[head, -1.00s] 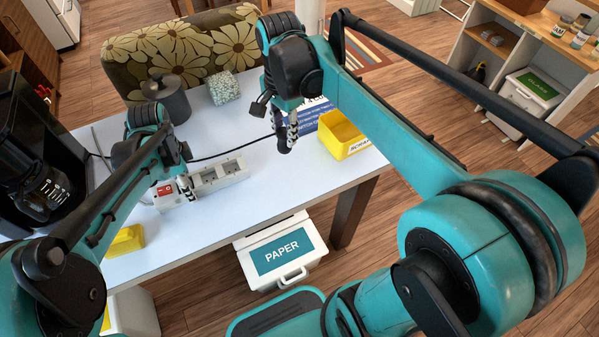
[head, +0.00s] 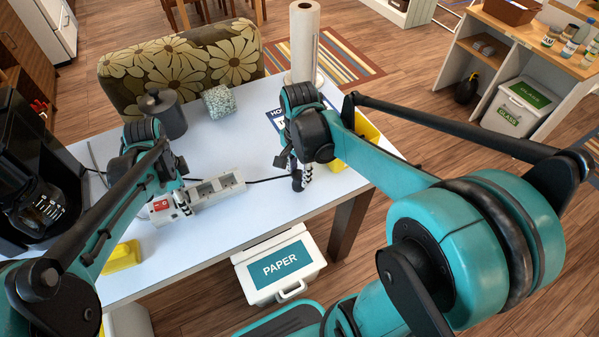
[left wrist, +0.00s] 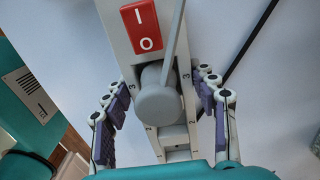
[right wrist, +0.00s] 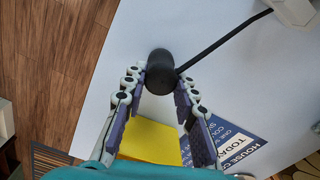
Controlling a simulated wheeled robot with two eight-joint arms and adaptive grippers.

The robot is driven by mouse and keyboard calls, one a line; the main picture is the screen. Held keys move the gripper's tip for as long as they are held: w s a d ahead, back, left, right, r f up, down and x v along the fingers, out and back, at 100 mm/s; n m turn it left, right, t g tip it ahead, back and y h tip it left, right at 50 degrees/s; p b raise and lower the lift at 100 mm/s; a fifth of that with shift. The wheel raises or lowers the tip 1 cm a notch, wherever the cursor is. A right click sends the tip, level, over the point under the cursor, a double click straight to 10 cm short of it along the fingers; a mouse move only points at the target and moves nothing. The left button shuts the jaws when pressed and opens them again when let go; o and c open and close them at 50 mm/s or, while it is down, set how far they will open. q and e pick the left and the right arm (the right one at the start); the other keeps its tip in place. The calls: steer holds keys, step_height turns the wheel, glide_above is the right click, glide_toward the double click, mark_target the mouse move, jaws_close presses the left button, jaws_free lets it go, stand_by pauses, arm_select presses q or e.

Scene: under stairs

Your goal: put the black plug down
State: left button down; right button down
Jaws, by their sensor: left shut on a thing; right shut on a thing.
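The black plug (right wrist: 160,72) is between the fingertips of my right gripper (right wrist: 162,88), with its black cable running to the upper right. In the head view my right gripper (head: 297,172) is over the right part of the table, near its front edge. Whether the plug touches the table I cannot tell. My left gripper (left wrist: 165,105) is shut on the white power strip (left wrist: 118,35), fingers along both its sides. The strip has a red switch (left wrist: 140,27) and a grey round piece (left wrist: 158,103) on top. In the head view the strip (head: 228,183) lies left of the plug.
A yellow tray (right wrist: 152,139) and a blue printed sheet (right wrist: 240,147) lie near my right gripper. A dark pot (head: 168,115), a speckled cube (head: 218,102) and a paper roll (head: 304,45) stand farther back. A coffee machine (head: 35,165) stands left. A PAPER bin (head: 279,266) is below the front edge.

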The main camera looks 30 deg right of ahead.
steer(key=shift+f, duration=0.15)
steer(key=c, duration=1.2)
jaws_free()
